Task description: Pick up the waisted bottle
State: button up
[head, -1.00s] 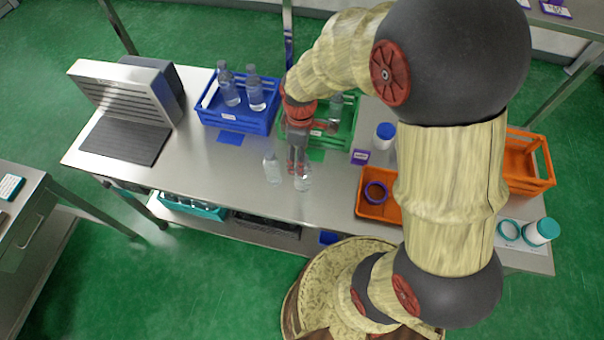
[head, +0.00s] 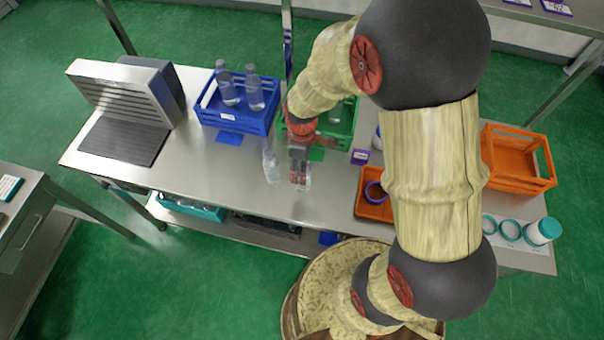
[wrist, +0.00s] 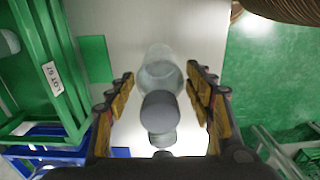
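One (head: 271,163) is just left of my gripper (head: 299,180). Gaps show between that bottle and both fingers.
Behind stand a blue crate (head: 236,121) with two bottles and a green crate (head: 346,138) holding a bottle. An orange bin (head: 373,210) with a purple ring is at right. The table front, left of the bottles, is clear.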

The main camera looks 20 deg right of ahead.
jog(key=c, duration=1.1)
jog(key=shift+c, duration=0.3)
jog(key=shift+r, duration=0.1)
